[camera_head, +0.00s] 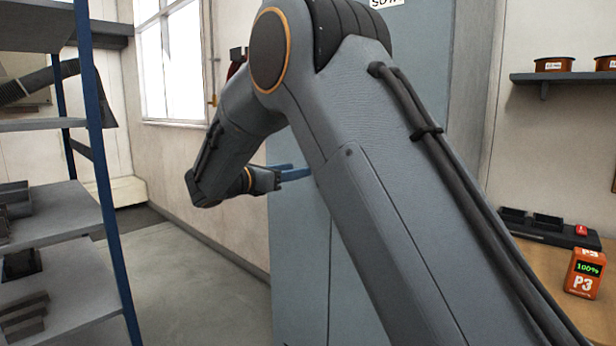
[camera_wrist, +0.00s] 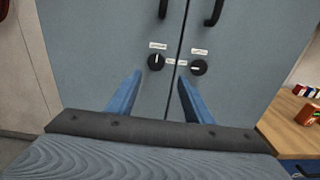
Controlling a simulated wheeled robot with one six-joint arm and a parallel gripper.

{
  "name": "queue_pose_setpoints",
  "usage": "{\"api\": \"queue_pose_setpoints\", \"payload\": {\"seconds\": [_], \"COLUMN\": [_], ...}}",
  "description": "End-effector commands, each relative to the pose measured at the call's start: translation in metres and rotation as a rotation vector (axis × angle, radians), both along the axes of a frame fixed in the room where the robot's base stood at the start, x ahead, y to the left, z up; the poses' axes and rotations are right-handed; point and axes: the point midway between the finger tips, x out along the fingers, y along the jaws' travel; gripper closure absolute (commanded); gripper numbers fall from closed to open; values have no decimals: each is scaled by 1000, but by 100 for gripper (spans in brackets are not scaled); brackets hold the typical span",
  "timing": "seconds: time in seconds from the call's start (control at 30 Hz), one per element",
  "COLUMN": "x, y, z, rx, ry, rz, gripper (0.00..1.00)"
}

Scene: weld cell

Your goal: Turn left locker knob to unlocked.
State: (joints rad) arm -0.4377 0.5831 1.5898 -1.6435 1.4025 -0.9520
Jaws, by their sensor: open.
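The grey-blue locker (camera_wrist: 90,60) fills most of the wrist view, with a vertical seam between its two doors. The left locker knob (camera_wrist: 155,62) is round and black, and its white mark looks upright. The right knob (camera_wrist: 198,67) is similar, with its mark lying about level. My gripper (camera_wrist: 160,76) is open and empty, its blue fingers pointing at the doors. The left knob appears between the fingertips, slightly beyond them; I see no contact. In the head view my gripper (camera_head: 292,173) is in front of the locker (camera_head: 298,270), and my arm hides both knobs.
Black door handles (camera_wrist: 163,8) (camera_wrist: 213,12) sit above the knobs. A wooden bench (camera_head: 545,268) with an orange P3 battery (camera_head: 584,272) stands to the right. A shelf rack with a blue post (camera_head: 103,185) stands at left. Floor (camera_head: 200,280) between rack and locker is clear.

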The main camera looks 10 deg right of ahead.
Motion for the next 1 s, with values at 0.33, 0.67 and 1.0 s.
{"api": "queue_pose_setpoints", "payload": {"seconds": [0.33,0.67,1.0], "x": [27,49,51], "y": [-23,-53,-56], "z": [9,8,7], "rx": [-39,-38,-37], "ry": [-11,-10,-10], "rz": [9,10,11], "gripper": [53,53,55]}}
